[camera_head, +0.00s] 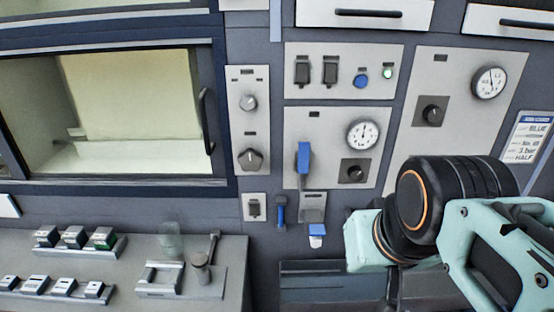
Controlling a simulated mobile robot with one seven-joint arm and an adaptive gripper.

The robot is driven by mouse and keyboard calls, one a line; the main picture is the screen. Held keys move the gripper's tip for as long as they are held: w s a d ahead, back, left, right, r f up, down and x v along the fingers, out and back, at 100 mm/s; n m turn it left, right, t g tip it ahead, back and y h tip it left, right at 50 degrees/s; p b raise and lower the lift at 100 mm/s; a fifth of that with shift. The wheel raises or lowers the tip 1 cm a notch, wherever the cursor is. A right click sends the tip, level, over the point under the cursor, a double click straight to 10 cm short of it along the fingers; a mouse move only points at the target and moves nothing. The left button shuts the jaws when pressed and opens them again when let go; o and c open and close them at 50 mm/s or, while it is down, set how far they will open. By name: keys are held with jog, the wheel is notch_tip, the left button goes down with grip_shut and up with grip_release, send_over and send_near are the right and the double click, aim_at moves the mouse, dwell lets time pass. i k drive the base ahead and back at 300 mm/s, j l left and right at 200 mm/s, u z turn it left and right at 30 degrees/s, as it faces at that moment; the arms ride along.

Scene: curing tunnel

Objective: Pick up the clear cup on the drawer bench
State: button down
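A clear cup (171,240) stands upright on the grey bench (222,295) at the lower left, behind a small metal fixture. It is see-through and faint against the dark wall. My arm comes in from the right with mint-green links and a black joint, well to the right of the cup. The fingers of my gripper do not show, so what they hold is hidden.
Several small blocks sit in two racks (122,247) left of the cup. A metal post with a lever (201,262) stands just right of it. A control panel with a blue lever (304,160) and gauges fills the wall. A glazed chamber (120,110) is at upper left.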

aim_at(169, 234)
jog(key=u, duration=1.25)
jog(key=i+j, duration=0.15)
jog(key=j, duration=0.15)
jog(key=i+j, duration=0.1)
jog(key=j, duration=0.2)
jog(key=i+j+z, duration=0.1)
jog(key=j+z, duration=0.5)
jog(key=i+l, duration=0.1)
